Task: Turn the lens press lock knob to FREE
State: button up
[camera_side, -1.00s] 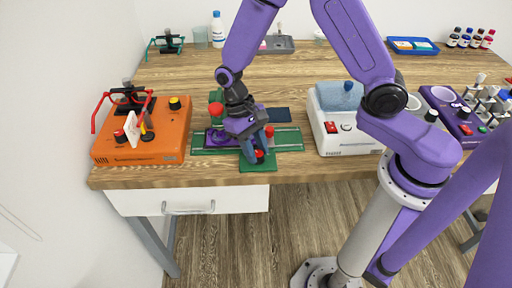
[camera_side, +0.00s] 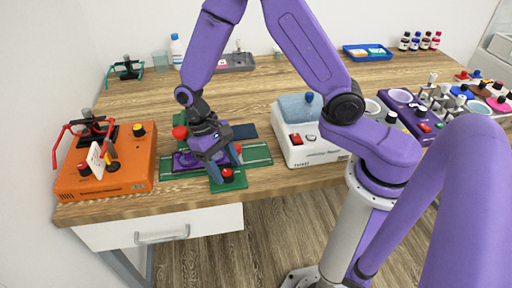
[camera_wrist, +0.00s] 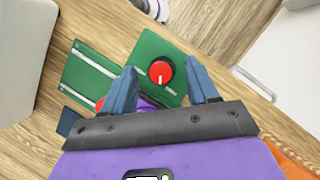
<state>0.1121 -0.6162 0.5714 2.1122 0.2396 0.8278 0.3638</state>
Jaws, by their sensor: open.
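The lens press has a green base (camera_side: 257,155) with pale rails and a purple part (camera_side: 186,161). Its red lock knob (camera_side: 227,173) sits on a green plate at the front. In the wrist view the round red knob (camera_wrist: 160,70) lies between my fingers, with a short white mark near its lower edge. Small white lettering beside it is too small to read. My gripper (camera_wrist: 163,84) is open, with one blue finger on each side of the knob and gaps between. In the side view my gripper (camera_side: 224,164) is low over the plate and partly hides the press.
An orange device (camera_side: 110,172) with red-armed spectacles stands left of the press. A white machine (camera_side: 300,140) with a blue-grey lid stands to the right. A dark blue mat (camera_side: 243,131) lies behind. The table's front edge is close to the knob plate.

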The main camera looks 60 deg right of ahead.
notch_tip(320, 180, up, 3)
jog(key=shift+f, duration=0.2)
jog(key=s+d+r, duration=0.5)
jog(key=s+r, duration=0.4)
jog(key=s, duration=0.4)
jog(key=shift+d+r, duration=0.15)
jog(key=shift+r, duration=0.1)
jog(key=shift+w, duration=0.2)
jog(key=shift+c, duration=1.3)
notch_tip(320, 180, up, 4)
jog(key=n+t, duration=0.4)
jog(key=n, duration=0.1)
send_over(228, 170)
jog(key=shift+y, duration=0.3)
jog(key=f, duration=1.7)
jog(key=shift+s+a+f, duration=0.1)
jog(key=shift+s+a, duration=0.05)
jog(key=shift+a, duration=0.2)
